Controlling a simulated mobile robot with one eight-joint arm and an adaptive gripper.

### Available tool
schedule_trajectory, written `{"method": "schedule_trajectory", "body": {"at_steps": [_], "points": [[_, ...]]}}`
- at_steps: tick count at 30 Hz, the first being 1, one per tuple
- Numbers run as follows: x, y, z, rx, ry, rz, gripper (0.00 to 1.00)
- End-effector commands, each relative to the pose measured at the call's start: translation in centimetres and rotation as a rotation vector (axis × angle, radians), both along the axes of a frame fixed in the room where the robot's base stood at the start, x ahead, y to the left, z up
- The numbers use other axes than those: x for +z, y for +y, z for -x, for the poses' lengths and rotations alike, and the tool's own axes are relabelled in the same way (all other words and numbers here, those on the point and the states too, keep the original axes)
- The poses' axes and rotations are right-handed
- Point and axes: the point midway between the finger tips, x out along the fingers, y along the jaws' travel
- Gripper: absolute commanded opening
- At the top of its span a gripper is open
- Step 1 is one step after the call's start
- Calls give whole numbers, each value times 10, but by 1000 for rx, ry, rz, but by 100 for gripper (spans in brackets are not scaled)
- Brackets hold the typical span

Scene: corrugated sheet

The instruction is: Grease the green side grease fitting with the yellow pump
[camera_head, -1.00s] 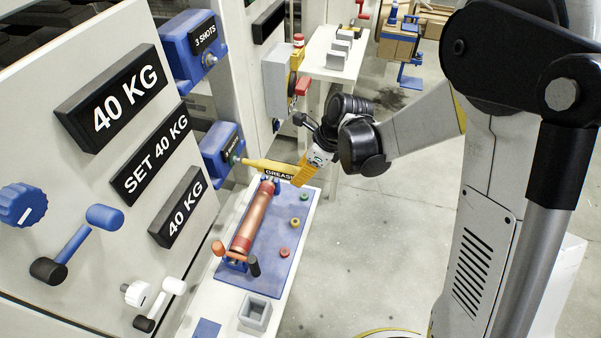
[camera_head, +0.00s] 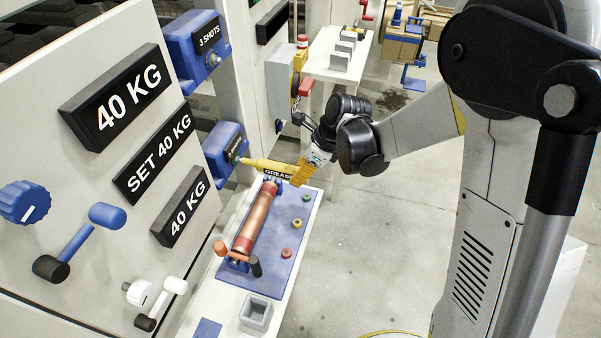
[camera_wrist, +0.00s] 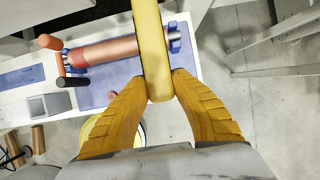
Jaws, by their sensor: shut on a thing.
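My gripper (camera_head: 300,172) is shut on the rear of the yellow pump (camera_head: 268,165), which is labelled GREASE and lies roughly level. In the wrist view both fingers of my gripper (camera_wrist: 160,90) press on the sides of the yellow pump (camera_wrist: 150,40). The pump's tip points left at the green fitting (camera_head: 237,158) on the side of the lower blue block (camera_head: 222,143). The tip is at the fitting; I cannot tell whether they are coupled. A black label on the block is seen at a steep angle. The fitting is not visible in the wrist view.
Below the pump, a copper-red cylinder (camera_head: 254,218) lies on a blue mat (camera_head: 279,257) on a white bench, with several small coloured caps. A grey square holder (camera_head: 256,312) stands in front. A "3 SHOTS" block (camera_head: 197,48) is above. The panel with 40 KG signs (camera_head: 117,104) borders the left.

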Motion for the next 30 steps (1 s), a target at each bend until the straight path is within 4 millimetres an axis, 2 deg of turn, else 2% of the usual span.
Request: {"method": "schedule_trajectory", "body": {"at_steps": [7, 18, 30], "points": [[0, 0, 0, 0, -1, -3, 0], [0, -13, 5, -1, 0, -2, 0], [0, -14, 5, 1, -1, -2, 0]]}}
